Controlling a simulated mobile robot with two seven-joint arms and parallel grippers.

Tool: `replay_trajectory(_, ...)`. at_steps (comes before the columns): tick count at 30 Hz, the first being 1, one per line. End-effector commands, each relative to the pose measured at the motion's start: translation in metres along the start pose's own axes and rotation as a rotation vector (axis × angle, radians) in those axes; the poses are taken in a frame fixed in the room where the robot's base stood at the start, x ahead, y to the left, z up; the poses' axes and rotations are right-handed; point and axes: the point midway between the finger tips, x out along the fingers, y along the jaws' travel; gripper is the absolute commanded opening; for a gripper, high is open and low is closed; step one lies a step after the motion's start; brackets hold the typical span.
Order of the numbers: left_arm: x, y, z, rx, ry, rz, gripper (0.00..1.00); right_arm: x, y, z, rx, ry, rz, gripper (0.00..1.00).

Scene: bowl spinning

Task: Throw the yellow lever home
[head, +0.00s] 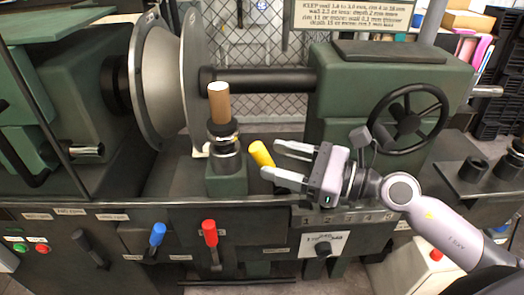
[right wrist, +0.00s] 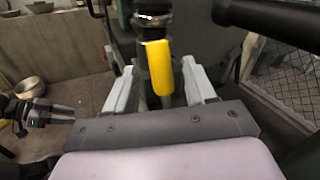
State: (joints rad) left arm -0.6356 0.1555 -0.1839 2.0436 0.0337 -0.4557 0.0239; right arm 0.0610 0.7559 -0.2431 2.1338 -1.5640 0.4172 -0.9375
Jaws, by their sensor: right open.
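The yellow lever (head: 262,153) has a thick rounded handle and stands tilted beside the dark tool post (head: 226,165) on the green machine. My right gripper (head: 271,158) reaches in from the right, with its pale fingers open around the handle. In the right wrist view the yellow handle (right wrist: 160,68) lies between the two open fingers, with a visible gap on each side. Part of its stem shows below the handle. My left gripper (right wrist: 65,114) seems to show small at the left of the right wrist view. Its jaws are too small to judge.
A brown wooden cylinder (head: 219,102) stands on top of the tool post. A blue lever (head: 157,234) and a red lever (head: 210,232) stick out of the front panel. A black handwheel (head: 408,116) stands behind my right arm. A dark horizontal shaft (head: 265,79) runs behind the post.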

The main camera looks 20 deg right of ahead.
Motion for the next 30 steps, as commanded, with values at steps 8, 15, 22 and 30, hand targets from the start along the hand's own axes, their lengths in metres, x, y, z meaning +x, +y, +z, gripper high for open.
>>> replay_trajectory(8,-0.005,-0.002,-0.003,0.007,-0.006,-0.007,0.43,0.034,0.0,0.002,0.003,-0.002,-0.001,0.55)
replay_trajectory(15,-0.005,-0.002,-0.002,-0.001,-0.003,-0.01,0.43,0.041,0.001,0.0,0.002,0.0,0.0,0.55)
replay_trajectory(22,-0.005,-0.001,-0.001,-0.005,-0.004,-0.01,0.43,0.041,0.001,0.0,0.003,0.0,0.0,0.35)
replay_trajectory(30,-0.005,-0.001,-0.001,-0.004,-0.005,-0.011,0.43,0.041,0.001,-0.001,0.004,-0.001,0.0,0.0)
